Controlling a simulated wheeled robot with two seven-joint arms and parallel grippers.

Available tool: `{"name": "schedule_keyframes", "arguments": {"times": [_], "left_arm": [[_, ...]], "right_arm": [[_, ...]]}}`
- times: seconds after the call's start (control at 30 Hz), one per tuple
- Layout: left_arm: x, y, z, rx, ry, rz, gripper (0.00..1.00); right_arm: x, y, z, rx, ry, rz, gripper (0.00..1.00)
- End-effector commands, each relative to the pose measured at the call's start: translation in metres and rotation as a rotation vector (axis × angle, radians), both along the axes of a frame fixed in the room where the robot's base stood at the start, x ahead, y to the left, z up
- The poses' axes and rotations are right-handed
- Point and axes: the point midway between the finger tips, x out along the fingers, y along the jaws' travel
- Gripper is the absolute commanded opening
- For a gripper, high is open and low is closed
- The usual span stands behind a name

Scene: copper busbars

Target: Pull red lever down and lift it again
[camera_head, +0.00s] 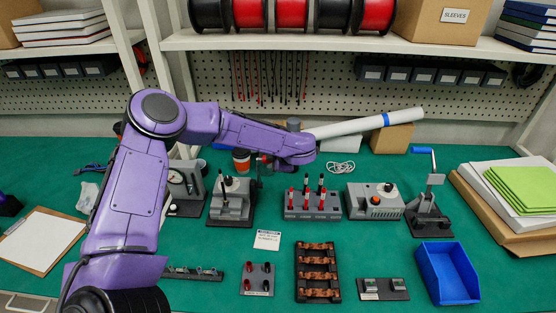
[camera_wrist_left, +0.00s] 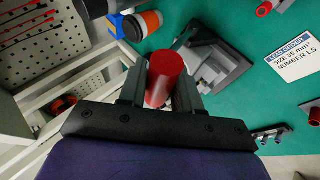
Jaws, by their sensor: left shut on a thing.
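The red lever's round grip (camera_wrist_left: 163,80) sits between the two fingers of my left gripper (camera_wrist_left: 160,92) in the left wrist view, and the fingers are shut on it. In the head view my left gripper (camera_head: 265,163) is above and right of a grey bench device (camera_head: 232,203), beside the orange cup. The lever's red grip is mostly hidden there by my gripper and arm. Part of the grey device (camera_wrist_left: 212,65) shows beyond the fingers in the wrist view. My right gripper is not in view.
An orange cup (camera_head: 241,160) stands just behind the device. A pin block (camera_head: 312,205), a grey control box (camera_head: 375,201) and a blue-handled crank device (camera_head: 430,205) stand to the right. A busbar tray (camera_head: 300,270) and blue bin (camera_head: 448,272) lie in front. Green mat (camera_head: 215,265) is clear between items.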

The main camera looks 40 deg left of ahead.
Motion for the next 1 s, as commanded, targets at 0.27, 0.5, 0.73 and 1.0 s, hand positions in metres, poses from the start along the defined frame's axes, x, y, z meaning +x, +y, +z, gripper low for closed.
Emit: {"name": "schedule_keyframes", "arguments": {"times": [0.27, 0.5, 0.73, 1.0], "left_arm": [[0.003, 0.002, 0.003, 0.005, -0.007, 0.0, 0.0], [0.002, 0.002, 0.003, 0.005, -0.006, 0.001, 0.54], [0.001, -0.001, 0.003, 0.003, -0.005, -0.002, 0.54], [-0.013, -0.036, 0.04, 0.004, -0.008, -0.003, 0.54]], "right_arm": [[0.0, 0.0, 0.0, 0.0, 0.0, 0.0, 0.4], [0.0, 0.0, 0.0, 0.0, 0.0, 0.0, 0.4], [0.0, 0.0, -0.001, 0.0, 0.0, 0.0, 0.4], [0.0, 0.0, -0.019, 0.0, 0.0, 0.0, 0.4]]}}
